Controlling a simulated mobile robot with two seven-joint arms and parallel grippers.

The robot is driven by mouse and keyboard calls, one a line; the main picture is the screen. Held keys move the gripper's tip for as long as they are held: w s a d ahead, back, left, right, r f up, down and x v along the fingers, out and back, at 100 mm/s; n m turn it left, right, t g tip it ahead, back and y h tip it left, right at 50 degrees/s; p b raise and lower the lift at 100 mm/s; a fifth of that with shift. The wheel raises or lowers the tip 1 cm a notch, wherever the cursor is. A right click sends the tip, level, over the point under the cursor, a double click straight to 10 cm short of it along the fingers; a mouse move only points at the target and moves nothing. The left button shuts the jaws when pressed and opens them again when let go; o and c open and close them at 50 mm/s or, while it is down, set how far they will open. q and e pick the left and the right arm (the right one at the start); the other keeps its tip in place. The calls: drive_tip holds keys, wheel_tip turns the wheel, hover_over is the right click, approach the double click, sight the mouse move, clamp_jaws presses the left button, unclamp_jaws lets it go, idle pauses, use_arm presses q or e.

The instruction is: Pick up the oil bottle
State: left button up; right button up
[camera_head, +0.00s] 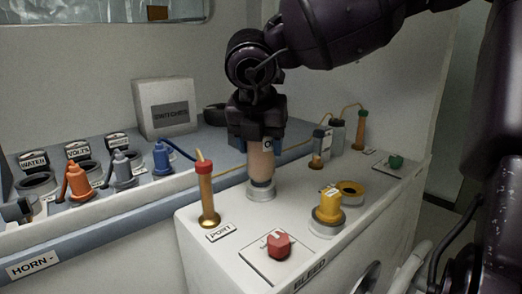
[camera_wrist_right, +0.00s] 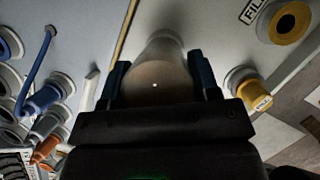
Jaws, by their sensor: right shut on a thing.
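The oil bottle (camera_head: 262,165) is a tan, upright bottle over a pale round ring (camera_head: 261,191) on the white cabinet top. A small label starting with "O" shows on its upper part. I cannot tell whether the bottle still rests in the ring. My right gripper (camera_head: 258,143) comes down from above and is shut on the bottle's upper part. In the right wrist view the bottle (camera_wrist_right: 158,82) sits between the two blue-grey fingers of the gripper (camera_wrist_right: 162,85). My left gripper is not in view.
A brass post with a red cap (camera_head: 207,195) stands left of the bottle by the PORT label. A dark bottle (camera_head: 320,147) stands behind right. Coloured plugs (camera_head: 77,180) line the left.

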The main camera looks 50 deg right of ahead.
drive_tip(key=shift+w+r, duration=0.1)
drive_tip(key=shift+r, duration=0.4)
wheel_tip(320, 180, up, 7)
drive_tip(key=shift+r+p, duration=0.15)
drive_tip(key=shift+p, duration=0.15)
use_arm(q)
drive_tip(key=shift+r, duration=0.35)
use_arm(e)
wheel_tip(320, 180, up, 12)
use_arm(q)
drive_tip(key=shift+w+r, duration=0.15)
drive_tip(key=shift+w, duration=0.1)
